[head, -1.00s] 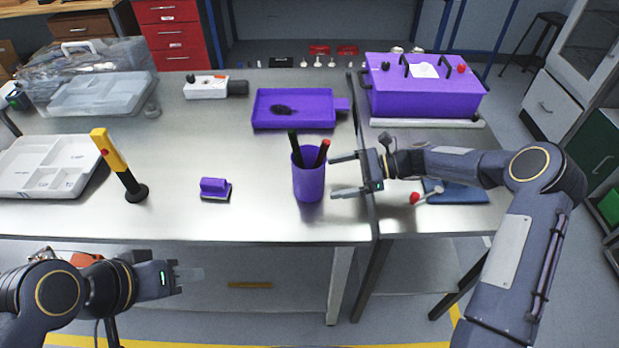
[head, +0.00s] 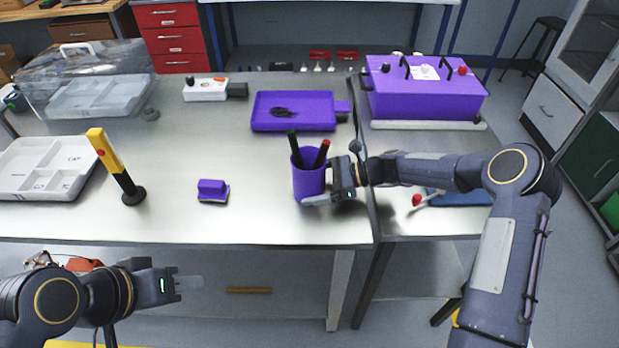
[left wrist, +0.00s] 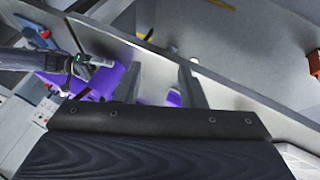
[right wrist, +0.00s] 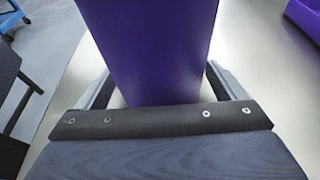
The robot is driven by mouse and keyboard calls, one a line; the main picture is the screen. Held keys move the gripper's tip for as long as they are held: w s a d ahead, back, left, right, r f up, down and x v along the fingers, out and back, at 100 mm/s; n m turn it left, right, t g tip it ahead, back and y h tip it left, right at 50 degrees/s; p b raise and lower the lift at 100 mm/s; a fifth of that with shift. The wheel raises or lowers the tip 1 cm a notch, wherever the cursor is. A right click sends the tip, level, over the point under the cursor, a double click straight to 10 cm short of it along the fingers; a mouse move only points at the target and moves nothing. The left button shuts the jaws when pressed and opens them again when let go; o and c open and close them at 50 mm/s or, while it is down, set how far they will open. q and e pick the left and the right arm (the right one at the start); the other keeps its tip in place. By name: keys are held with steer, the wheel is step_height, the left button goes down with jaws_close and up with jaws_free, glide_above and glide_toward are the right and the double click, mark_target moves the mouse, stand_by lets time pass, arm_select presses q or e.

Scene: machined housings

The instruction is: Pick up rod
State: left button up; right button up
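A short pale rod with a red knob (head: 417,200) lies on the right table, partly over a blue mat (head: 460,197). A purple cup (head: 308,183) stands upright near the table's front edge, with a black stick (head: 293,148) and a red-topped black stick (head: 321,153) in it. My right gripper (head: 314,184) has its fingers on either side of the cup. The right wrist view shows the cup wall (right wrist: 155,50) between the fingers, with narrow gaps. My left gripper (head: 192,283) is open and empty in front of the table; its spread fingers show in the left wrist view (left wrist: 160,75).
A yellow-and-black upright tool (head: 115,165), a purple block (head: 212,190) and a white compartment tray (head: 20,185) stand left of the cup. A purple tray (head: 265,120) lies behind it. A purple box (head: 425,95) stands back right. The table's front middle is bare.

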steer(key=c, duration=0.5)
arm_select(q)
steer(key=shift+o, duration=0.2)
arm_select(e)
steer(key=shift+c, duration=0.2)
